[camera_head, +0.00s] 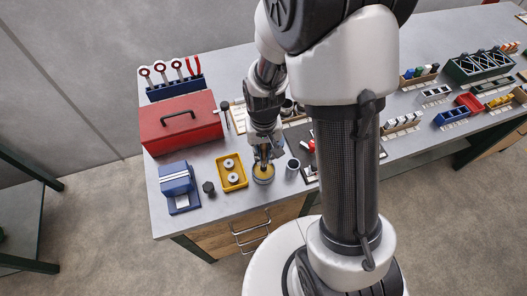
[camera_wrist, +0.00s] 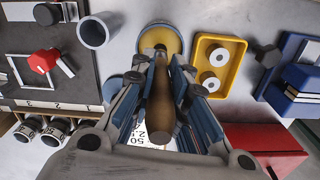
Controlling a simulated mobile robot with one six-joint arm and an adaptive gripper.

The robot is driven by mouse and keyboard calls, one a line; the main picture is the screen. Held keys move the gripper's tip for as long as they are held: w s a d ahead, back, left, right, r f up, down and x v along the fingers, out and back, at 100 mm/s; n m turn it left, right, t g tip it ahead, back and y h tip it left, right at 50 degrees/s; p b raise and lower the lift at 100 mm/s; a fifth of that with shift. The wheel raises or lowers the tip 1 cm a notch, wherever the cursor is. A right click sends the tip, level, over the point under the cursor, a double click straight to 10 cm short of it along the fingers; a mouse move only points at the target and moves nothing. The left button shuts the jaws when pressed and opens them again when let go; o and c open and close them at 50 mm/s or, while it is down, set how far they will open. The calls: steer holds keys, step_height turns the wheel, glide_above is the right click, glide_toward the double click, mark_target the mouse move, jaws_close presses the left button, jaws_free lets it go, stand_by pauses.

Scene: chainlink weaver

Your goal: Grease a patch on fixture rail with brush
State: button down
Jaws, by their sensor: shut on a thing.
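My gripper (camera_head: 264,156) is shut on the brown wooden handle of the brush (camera_wrist: 160,105), which also shows between the fingers in the wrist view (camera_wrist: 160,75). The brush points down at a round tin with yellow contents (camera_head: 263,174), seen at the top of the wrist view (camera_wrist: 161,37). The brush's lower end is at or over the tin; I cannot tell how deep, and the bristles are hidden. I cannot pick out the fixture rail for certain. A dark plate with a red knob (camera_wrist: 44,60) lies left in the wrist view.
A grey cup (camera_head: 292,168) stands right of the tin. A yellow tray (camera_head: 243,184) with two round parts is left of it. Further left are a blue block-like fixture (camera_head: 178,185), a dark knob (camera_head: 209,189) and a red toolbox (camera_head: 180,125). Bins fill the bench's right side.

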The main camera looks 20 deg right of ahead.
steer(key=shift+s+f+b, duration=0.1)
steer(key=shift+f+b, duration=0.3)
steer(key=shift+f, duration=0.15)
stand_by(1.1)
steer(key=shift+r+p, duration=2.8)
steer(key=shift+r, duration=0.85)
steer(key=shift+f, duration=0.15)
steer(key=shift+n, duration=0.9)
steer(key=w+f+b, duration=0.1)
steer(key=w+b, duration=0.1)
steer(key=b, duration=0.1)
steer(key=w+f+b, duration=0.2)
steer(key=b, duration=0.2)
steer(key=shift+w+f, duration=0.25)
